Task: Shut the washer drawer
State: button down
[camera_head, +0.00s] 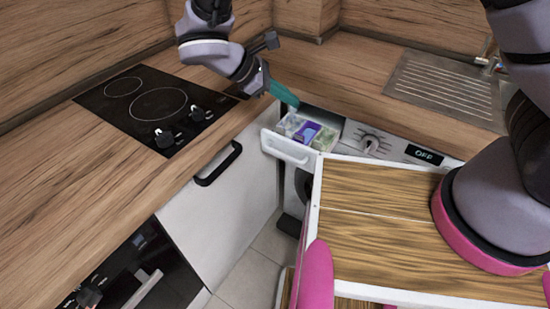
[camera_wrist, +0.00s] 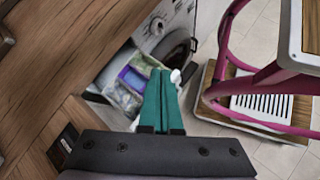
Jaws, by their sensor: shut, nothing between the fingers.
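The washer drawer (camera_head: 290,147) is pulled out from the washer's front, under the worktop. It has a white front with a handle, and compartments with a purple insert show inside. In the wrist view the drawer (camera_wrist: 122,100) lies just beyond and left of the fingers, which hide part of it. My gripper (camera_head: 291,101) has teal fingers, shut and empty, above the back part of the drawer. The fingers also show in the wrist view (camera_wrist: 160,77). I cannot tell whether they touch the drawer. The washer panel (camera_head: 385,147) has a knob and a display reading OFF.
A black hob (camera_head: 157,105) lies in the left worktop, above a white cabinet with a black handle (camera_head: 218,164). An oven (camera_head: 130,272) stands at lower left. A sink drainer (camera_head: 445,88) is at the back right. Tiled floor (camera_head: 247,268) shows between the cabinets and my base.

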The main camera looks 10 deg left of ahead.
jog(key=s+a+f+n+t, duration=0.6)
jog(key=s+f+n, duration=0.15)
jog(key=f, duration=0.35)
jog(key=n+t+y, duration=0.3)
jog(key=n+t, duration=0.1)
jog(key=n, duration=0.1)
send_near(282, 156)
jog(key=x, duration=0.7)
jog(key=r+x, duration=0.1)
jog(key=x, duration=0.5)
jog(key=r+x, duration=0.1)
jog(key=x, duration=0.5)
jog(key=r+x, duration=0.1)
jog(key=x, duration=0.4)
jog(key=shift+w+d+r, duration=0.25)
jog(key=shift+w+d, duration=0.25)
jog(key=shift+w, duration=0.2)
jog(key=shift+w+d+r, duration=0.1)
jog(key=shift+w+d, duration=0.05)
jog(key=shift+w, duration=0.3)
jog(key=shift+w, duration=0.1)
